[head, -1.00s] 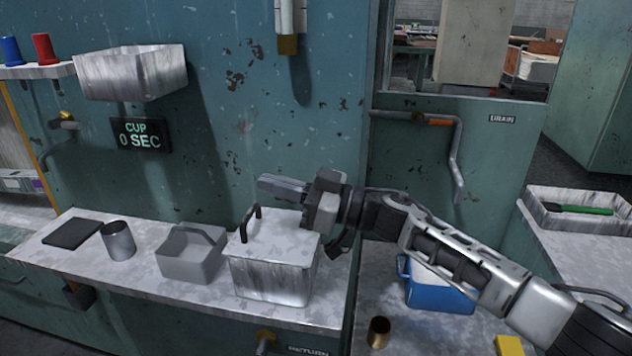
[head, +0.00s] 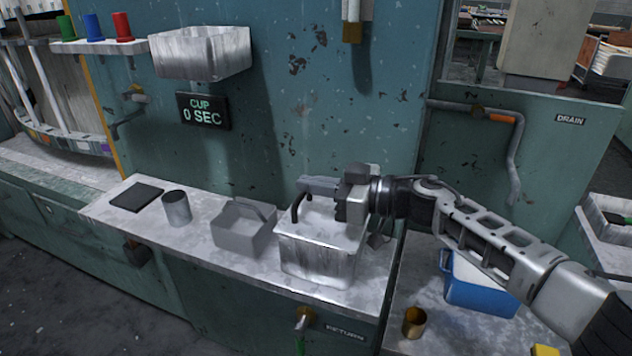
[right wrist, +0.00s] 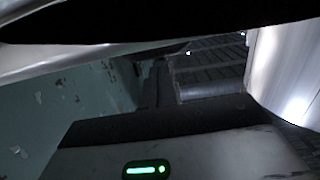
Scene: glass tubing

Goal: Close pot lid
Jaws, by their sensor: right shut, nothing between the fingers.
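The metal box-shaped pot (head: 316,263) stands on the grey counter in the head view. Its pale lid (head: 322,232) lies across the top and looks flat, though my gripper hides part of its far right side. The lid's dark arched handle (head: 296,206) rises at the left edge. My right gripper (head: 301,184) is shut and empty, pointing left just above the lid, with its tips near the top of the handle. I cannot tell whether it touches the handle or lid. The right wrist view is dark and does not show the pot clearly. My left gripper is not in view.
A grey open box with a handle (head: 240,233), a metal cup (head: 176,208) and a dark pad (head: 136,197) stand left of the pot. A blue-and-white container (head: 478,286) and a brass cup (head: 414,322) are on the right counter. The teal wall rises close behind.

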